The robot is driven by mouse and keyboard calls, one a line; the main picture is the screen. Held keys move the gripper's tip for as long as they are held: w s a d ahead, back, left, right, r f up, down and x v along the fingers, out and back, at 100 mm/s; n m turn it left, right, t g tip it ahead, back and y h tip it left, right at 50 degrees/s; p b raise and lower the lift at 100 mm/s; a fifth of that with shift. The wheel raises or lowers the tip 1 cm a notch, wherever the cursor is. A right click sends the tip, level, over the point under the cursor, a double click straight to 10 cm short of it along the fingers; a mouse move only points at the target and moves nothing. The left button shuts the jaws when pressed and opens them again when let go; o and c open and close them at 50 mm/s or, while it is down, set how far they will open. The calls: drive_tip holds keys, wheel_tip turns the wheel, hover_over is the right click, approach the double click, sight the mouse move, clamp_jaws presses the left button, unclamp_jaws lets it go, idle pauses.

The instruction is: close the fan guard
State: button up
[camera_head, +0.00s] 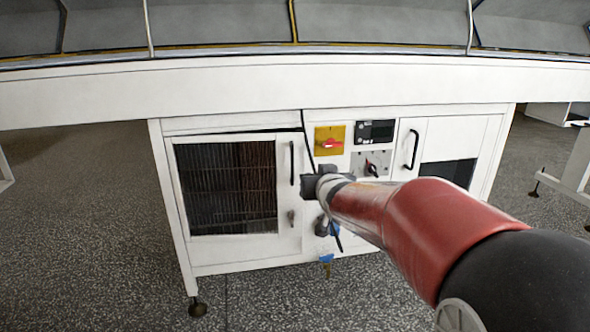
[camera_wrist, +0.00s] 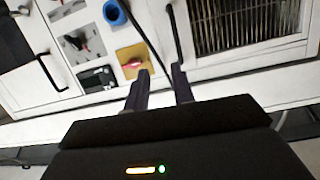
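The fan guard (camera_head: 285,215) is a white framed door with a dark wire grille, at the left of the white cabinet. A dark gap along its top and right edges makes it look slightly ajar. Its black bar handle (camera_head: 292,163) is upright near its right edge. My gripper (camera_head: 309,183) is in front of the cabinet, just right of the handle's lower end. In the wrist view, turned upside down, the two fingers of my gripper (camera_wrist: 160,72) are apart with nothing between them. The handle (camera_wrist: 174,32) shows just beyond the right fingertip; I cannot tell whether they touch.
A yellow panel with a red switch (camera_head: 330,141), a black display (camera_head: 376,132) and a rotary switch (camera_head: 371,168) are right of the guard. Another door handle (camera_head: 411,150) is farther right. A long white beam (camera_head: 230,92) overhangs the cabinet. The speckled floor at left is clear.

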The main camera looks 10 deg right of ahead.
sight(293, 160)
drive_tip(key=w+a+t, duration=0.1)
drive_tip(key=w, duration=0.4)
drive_tip(key=w+a+f+n+t+y, duration=0.1)
drive_tip(key=w, duration=0.4)
drive_tip(key=w+a+t+b, duration=0.1)
drive_tip(key=w, duration=0.4)
drive_tip(key=shift+w+a+f+n+y, duration=0.1)
drive_tip(key=shift+w+f+n+y, duration=0.25)
drive_tip(key=shift+n+y, duration=0.05)
drive_tip(key=shift+c, duration=0.2)
clamp_jaws()
